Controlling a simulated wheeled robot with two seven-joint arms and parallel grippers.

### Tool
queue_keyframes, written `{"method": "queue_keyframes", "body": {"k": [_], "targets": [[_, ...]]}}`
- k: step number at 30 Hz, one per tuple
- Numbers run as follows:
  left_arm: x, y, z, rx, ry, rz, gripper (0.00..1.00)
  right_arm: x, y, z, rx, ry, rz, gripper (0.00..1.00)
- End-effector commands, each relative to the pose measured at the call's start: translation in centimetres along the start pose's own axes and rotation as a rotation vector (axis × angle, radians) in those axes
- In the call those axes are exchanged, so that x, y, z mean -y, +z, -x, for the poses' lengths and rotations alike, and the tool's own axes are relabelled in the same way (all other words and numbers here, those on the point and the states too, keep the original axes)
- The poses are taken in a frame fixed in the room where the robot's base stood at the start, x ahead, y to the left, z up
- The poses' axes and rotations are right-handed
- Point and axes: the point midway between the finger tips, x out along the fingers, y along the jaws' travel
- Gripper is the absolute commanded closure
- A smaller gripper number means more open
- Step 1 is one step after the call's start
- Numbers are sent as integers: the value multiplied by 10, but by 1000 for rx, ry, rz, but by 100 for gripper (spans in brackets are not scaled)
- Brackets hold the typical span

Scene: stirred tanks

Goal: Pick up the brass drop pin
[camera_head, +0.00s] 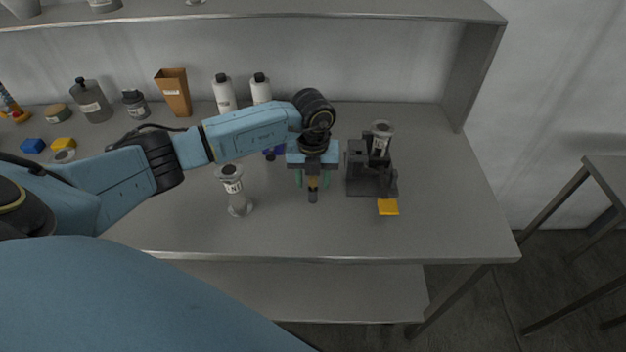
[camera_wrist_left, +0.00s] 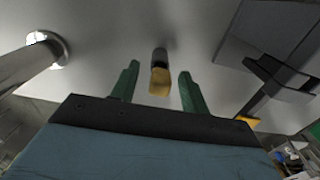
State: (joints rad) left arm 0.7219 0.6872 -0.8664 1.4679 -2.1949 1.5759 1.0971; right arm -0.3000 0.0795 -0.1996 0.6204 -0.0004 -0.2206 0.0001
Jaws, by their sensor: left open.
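The drop pin (camera_head: 312,196), with a yellow brass part and a dark grey end, is on the table straight below my left gripper (camera_head: 313,181). It also shows in the left wrist view (camera_wrist_left: 160,80), between the green fingers in the picture, with a gap on each side. My left gripper, seen there too (camera_wrist_left: 159,71), is open, and neither finger visibly touches the pin. I cannot tell how far the fingertips reach down along it. My right gripper is not in view.
A dark stand (camera_head: 372,182) holding a grey cylinder is close to the right of the gripper, with a yellow plate (camera_head: 388,207) before it. A grey flanged column (camera_head: 236,192) stands to the left. Two white bottles (camera_head: 223,93) are behind. The table front is clear.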

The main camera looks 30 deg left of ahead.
Motion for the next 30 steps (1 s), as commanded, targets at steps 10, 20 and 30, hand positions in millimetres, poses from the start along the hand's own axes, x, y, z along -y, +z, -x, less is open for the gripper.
{"method": "queue_keyframes", "body": {"k": [10, 20, 30], "targets": [[0, 0, 0, 0, 0, 0, 78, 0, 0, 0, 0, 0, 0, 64], [0, 0, 1, 0, 0, 1, 100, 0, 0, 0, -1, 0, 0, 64], [1, 2, 38, 4, -4, -1, 100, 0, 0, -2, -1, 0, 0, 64]]}}
